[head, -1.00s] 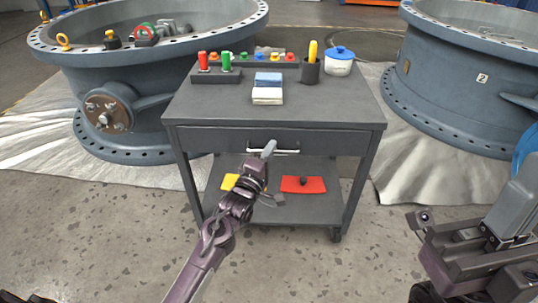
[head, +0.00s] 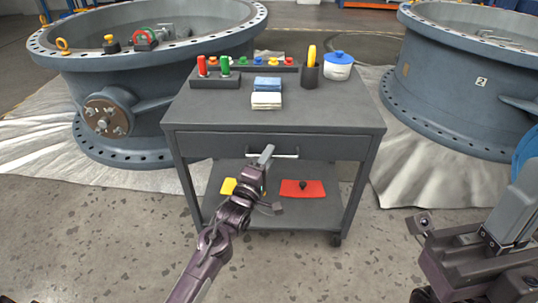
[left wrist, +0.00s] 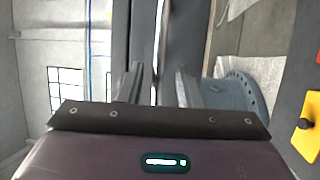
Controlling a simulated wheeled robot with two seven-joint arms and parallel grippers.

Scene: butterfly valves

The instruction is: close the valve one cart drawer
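The dark grey cart (head: 330,118) stands in front of me in the head view. Its drawer (head: 330,147) is under the top and has a pale bar handle (head: 287,156). The drawer front looks nearly flush with the cart; I cannot tell whether a small gap is left. My left gripper (head: 265,156) is at the left part of the handle. In the left wrist view its two fingers (left wrist: 160,85) stand apart, with the handle bar (left wrist: 158,40) seen between them. My right gripper (head: 465,235) is at the lower right, away from the cart; its fingers are unclear.
The cart top carries red and green tools, a blue and a white cloth (head: 267,100), a dark cup (head: 310,75) and a blue-lidded jar (head: 338,66). Yellow and red items (head: 300,188) lie on the lower shelf. Large valves (head: 150,80) (head: 450,80) stand at both sides.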

